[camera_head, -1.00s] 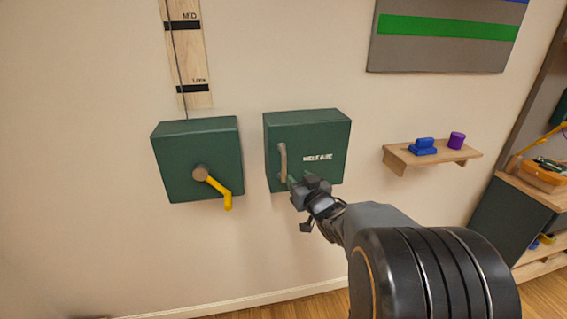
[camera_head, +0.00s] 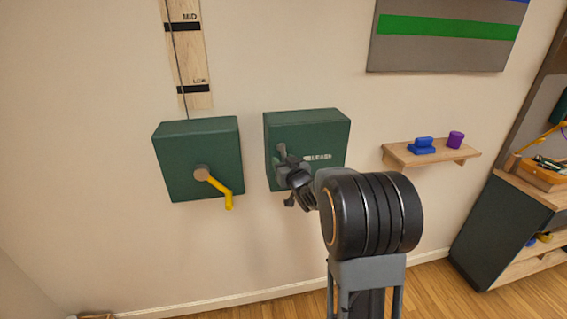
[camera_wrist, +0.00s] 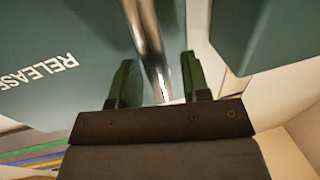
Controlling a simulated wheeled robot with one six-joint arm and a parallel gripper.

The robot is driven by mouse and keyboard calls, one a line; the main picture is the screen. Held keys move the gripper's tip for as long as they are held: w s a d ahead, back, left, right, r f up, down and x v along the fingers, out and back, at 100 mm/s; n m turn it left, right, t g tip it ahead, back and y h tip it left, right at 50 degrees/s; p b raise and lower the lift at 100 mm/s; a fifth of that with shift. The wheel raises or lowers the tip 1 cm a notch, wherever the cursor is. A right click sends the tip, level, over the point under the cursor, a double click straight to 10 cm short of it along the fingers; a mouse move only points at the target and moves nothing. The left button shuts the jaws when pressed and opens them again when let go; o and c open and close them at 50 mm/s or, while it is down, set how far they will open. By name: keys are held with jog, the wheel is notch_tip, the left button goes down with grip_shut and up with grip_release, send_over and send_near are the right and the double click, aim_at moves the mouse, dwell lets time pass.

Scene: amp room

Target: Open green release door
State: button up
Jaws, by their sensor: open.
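The green release door (camera_head: 312,124) is the front of a dark green box on the wall, and it looks shut. Its white lettering is partly covered by my arm in the head view. In the wrist view the door (camera_wrist: 60,35) fills the upper left with "RELEASE" upside down. Its metal bar handle (camera_wrist: 146,38) runs between the two green fingers of my gripper (camera_wrist: 160,80). The fingers are open, one on each side of the bar, with gaps showing. In the head view my gripper (camera_head: 284,158) is at the door's left side and hides most of the handle.
A second green box (camera_head: 180,150) with a yellow crank (camera_head: 220,187) is on the wall to the left. A small shelf (camera_head: 398,156) with blue and purple objects is to the right. A cabinet (camera_head: 500,230) stands at the far right. Wall below the boxes is clear.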

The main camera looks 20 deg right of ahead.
grip_shut()
dwell(0.3)
